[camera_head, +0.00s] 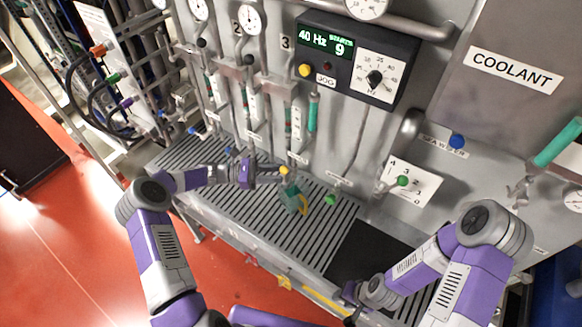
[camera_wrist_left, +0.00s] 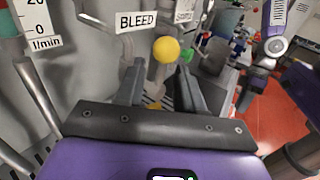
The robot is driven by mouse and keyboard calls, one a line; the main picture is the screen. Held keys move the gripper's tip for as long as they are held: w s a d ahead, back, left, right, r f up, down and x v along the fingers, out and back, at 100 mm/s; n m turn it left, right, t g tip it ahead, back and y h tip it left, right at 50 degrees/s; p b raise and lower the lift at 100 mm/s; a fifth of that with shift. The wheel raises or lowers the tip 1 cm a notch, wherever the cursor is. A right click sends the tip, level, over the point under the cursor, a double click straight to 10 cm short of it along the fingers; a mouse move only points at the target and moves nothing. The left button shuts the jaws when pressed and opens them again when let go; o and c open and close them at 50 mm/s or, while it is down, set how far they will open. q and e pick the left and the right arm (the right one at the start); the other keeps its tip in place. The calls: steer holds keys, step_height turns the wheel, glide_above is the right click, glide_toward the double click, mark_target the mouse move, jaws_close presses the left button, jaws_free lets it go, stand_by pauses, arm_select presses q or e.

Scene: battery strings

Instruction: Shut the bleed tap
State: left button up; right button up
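The bleed tap's yellow ball knob (camera_wrist_left: 166,50) is beside the white BLEED label (camera_wrist_left: 138,20) in the left wrist view. The knob also shows in the head view (camera_head: 283,170), low on the panel. My left gripper (camera_wrist_left: 160,75) is open, its two dark fingers apart. The knob appears just beyond the fingertips, between them, with no clear contact. In the head view the left gripper (camera_head: 268,176) points right towards the knob. The tap's body is mostly hidden. My right gripper (camera_head: 352,294) is low at the right, and its fingers are too unclear to read.
A teal jug (camera_head: 289,197) with a yellow handle stands on the slatted grating (camera_head: 255,215) just below the knob. Gauges and pipes line the panel above.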

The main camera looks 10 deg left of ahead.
arm_select(q)
steer(key=p+x, duration=0.1)
steer(key=x, duration=0.4)
steer(key=shift+s+d, duration=0.15)
steer(key=shift+d, duration=0.05)
steer(key=shift+a, duration=0.1)
jaws_close()
steer(key=shift+r, duration=0.1)
